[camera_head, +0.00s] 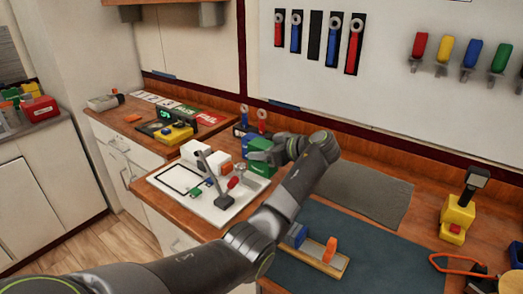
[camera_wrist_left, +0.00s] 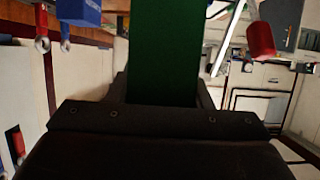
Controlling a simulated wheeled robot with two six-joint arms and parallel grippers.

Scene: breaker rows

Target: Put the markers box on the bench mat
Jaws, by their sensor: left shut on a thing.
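My left gripper (camera_head: 276,156) reaches in over the bench and is shut on a green box (camera_head: 259,146). The box also fills the upper middle of the left wrist view (camera_wrist_left: 163,50), between the fingers. I take it for the markers box, but no label is readable. In the head view the box is at the back of the white tray, partly hidden by the gripper. A plain grey mat (camera_head: 370,194) lies right of the gripper, and a larger dark blue mat (camera_head: 385,268) lies in front. I cannot tell which is the bench mat. My right gripper is not in view.
The white tray (camera_head: 188,205) holds several small parts and a lever. A wooden block with an orange piece (camera_head: 318,256) lies on the blue mat. A yellow device (camera_head: 457,214) stands at the right. The grey mat is bare. Tools hang on the back wall.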

